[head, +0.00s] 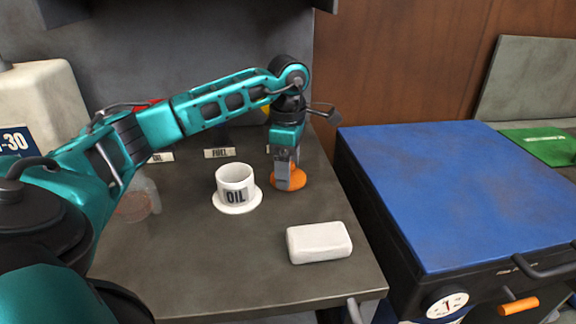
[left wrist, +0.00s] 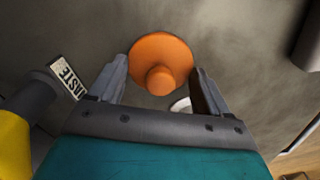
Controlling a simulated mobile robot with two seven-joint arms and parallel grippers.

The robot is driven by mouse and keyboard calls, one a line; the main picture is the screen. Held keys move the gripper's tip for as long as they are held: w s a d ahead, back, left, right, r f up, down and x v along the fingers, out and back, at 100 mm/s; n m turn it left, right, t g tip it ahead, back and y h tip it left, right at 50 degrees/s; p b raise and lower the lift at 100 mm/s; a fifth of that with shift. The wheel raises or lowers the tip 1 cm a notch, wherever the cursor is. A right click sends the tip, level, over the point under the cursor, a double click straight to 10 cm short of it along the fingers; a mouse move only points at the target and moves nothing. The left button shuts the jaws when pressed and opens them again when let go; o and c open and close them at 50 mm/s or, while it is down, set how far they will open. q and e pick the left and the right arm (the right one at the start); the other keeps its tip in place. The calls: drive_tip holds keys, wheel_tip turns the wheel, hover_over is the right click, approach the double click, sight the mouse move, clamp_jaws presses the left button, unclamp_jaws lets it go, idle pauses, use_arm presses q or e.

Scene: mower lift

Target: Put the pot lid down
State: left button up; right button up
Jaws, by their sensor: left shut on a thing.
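The pot lid is an orange disc with a round knob; in the head view the lid (head: 288,181) is at the workbench's right-hand part, just right of the white OIL pot (head: 236,180). My left gripper (head: 287,172) points down over the lid and is shut on its knob. In the left wrist view the lid (left wrist: 160,50) lies between the two fingers of the gripper (left wrist: 160,70), its knob toward the palm. The lid is at or close above the bench top; I cannot tell whether it touches. My right gripper is not in view.
A white block (head: 319,242) lies on the grey workbench (head: 230,270) near its front right. A blue-topped cabinet (head: 470,190) stands right of the bench. Labels, including FUEL (head: 219,153), lie behind the pot.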

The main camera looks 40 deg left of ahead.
use_arm(q)
drive_tip(key=shift+f, duration=0.2)
drive_tip(key=o, duration=1)
drive_tip(key=shift+c, duration=0.2)
drive_tip(key=shift+r, duration=0.15)
wheel_tip(320, 180, up, 12)
drive_tip(key=p, duration=0.2)
